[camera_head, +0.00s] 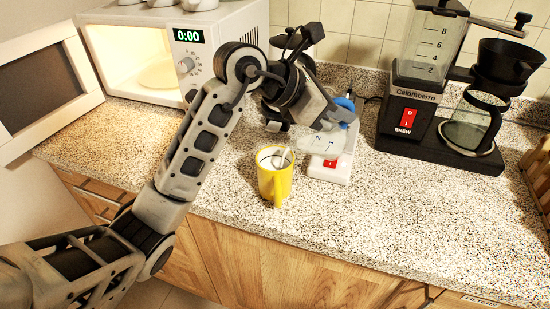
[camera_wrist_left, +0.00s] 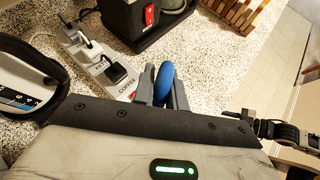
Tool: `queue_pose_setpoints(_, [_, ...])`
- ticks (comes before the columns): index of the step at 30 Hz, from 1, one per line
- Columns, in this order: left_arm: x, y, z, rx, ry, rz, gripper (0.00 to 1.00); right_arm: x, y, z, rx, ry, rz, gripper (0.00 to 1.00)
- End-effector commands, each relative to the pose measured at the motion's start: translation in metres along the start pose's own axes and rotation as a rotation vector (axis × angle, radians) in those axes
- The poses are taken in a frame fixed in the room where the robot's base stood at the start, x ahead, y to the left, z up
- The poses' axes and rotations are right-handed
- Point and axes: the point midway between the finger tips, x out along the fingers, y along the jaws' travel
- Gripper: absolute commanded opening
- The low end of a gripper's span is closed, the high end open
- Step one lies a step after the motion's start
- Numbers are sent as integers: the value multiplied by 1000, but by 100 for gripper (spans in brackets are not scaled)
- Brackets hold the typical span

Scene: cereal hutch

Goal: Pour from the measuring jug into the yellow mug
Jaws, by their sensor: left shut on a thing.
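The yellow mug (camera_head: 275,184) stands upright on the counter, with a light spoon-like thing (camera_head: 284,157) at its opening. The clear measuring jug (camera_head: 325,142) is tilted up and to the right of the mug, in front of the power strip; its markings show sideways. My left gripper (camera_head: 338,110) is shut on the jug's blue handle (camera_head: 347,103). In the left wrist view the blue handle (camera_wrist_left: 163,82) sits between the fingers. The jug's body is partly hidden behind my gripper, and I cannot tell what is in it.
The power strip (camera_head: 340,174) with a red switch stands just right of the mug. A black coffee maker (camera_head: 408,114) is at the back right. The lit microwave (camera_head: 210,62) with its door (camera_head: 40,85) open is at the left. The front right counter is clear.

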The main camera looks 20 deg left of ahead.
Motion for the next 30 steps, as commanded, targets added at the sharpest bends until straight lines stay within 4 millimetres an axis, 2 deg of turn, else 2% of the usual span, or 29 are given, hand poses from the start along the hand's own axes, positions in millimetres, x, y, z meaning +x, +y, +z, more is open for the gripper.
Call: queue_pose_setpoints(30, [-13,2,2,-19,-123,-2,0,7,-2,7,-3,9,-9,36])
